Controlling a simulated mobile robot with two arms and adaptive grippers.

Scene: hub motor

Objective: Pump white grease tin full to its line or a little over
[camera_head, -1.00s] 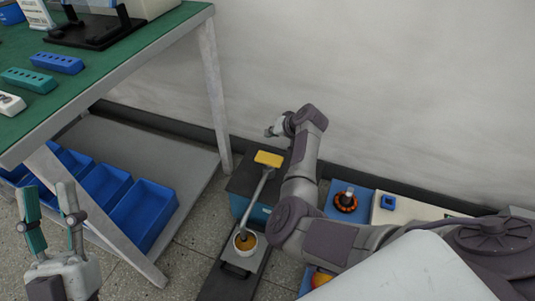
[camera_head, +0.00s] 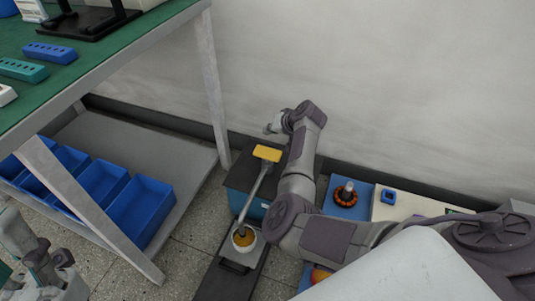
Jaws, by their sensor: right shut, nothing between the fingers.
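The white grease tin (camera_head: 234,246) stands upright on a dark stand on the floor, with amber grease visible inside. How the grease sits against a line cannot be seen. A grey rod (camera_head: 254,197) slopes down from the yellow pump handle (camera_head: 267,153) to over the tin. The handle is above a blue, dark-topped box (camera_head: 240,177). My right gripper (camera_head: 272,128) is shut and empty, just beyond the handle near the wall, apart from it in the picture. My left gripper (camera_head: 32,262) is cut off at the lower left, and its opening is unclear.
A green-topped bench (camera_head: 110,58) with slotted blocks is at the left. Blue bins (camera_head: 142,210) sit on its lower shelf. A blue mat with an orange-ringed part (camera_head: 345,196) and a pale board (camera_head: 410,208) lie beyond my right arm. Bare floor shows between shelf and stand.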

